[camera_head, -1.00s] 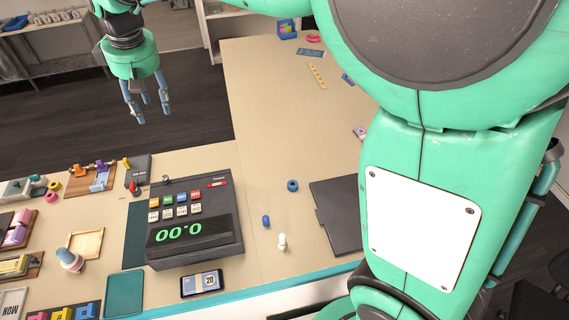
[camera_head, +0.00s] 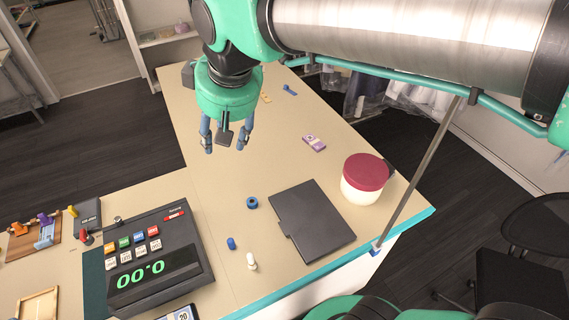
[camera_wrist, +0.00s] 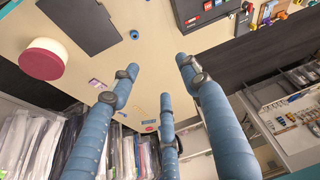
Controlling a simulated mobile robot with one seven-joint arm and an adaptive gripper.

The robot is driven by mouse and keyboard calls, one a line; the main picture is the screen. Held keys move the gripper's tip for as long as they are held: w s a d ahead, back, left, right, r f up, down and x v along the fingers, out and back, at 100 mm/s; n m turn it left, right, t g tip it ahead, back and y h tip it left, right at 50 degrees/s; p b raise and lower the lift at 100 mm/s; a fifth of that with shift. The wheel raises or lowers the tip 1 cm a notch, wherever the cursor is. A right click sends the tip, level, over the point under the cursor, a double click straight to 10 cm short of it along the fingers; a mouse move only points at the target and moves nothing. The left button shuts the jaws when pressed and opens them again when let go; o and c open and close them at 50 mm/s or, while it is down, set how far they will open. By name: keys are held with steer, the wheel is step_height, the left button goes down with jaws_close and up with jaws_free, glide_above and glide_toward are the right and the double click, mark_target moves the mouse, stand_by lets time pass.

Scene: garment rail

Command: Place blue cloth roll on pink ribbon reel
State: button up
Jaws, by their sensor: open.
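A small blue ring-shaped roll (camera_head: 252,203) lies on the table left of the dark flat board. A small blue cylinder (camera_head: 231,243) stands nearer the front; I cannot tell for sure which is the cloth roll. The ring-shaped one also shows in the wrist view (camera_wrist: 134,34). A small pink item at the table's far end in the wrist view (camera_wrist: 150,129) may be the pink ribbon reel; in the head view I cannot see it. My gripper (camera_head: 226,140) is open and empty, fingers pointing down above the table, apart from both blue items.
A dark flat board (camera_head: 312,222) and a white tub with a dark red lid (camera_head: 363,178) are on the right. The cash register (camera_head: 155,258) stands front left, a white peg (camera_head: 251,261) beside it. A purple item (camera_head: 314,143) lies behind. The table's middle is mostly clear.

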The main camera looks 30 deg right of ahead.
steer(key=s+d+f+m+t+h, duration=0.1)
steer(key=s+d+f+m, duration=0.2)
steer(key=s+d+f, duration=0.3)
steer(key=s+d, duration=0.3)
steer(key=s, duration=0.4)
steer(key=shift+s+d+m, duration=0.2)
steer(key=shift+d+m, duration=0.1)
steer(key=shift+m, duration=0.1)
step_height(320, 180, down, 14)
steer(key=b, duration=1.4)
steer(key=shift+r, duration=0.15)
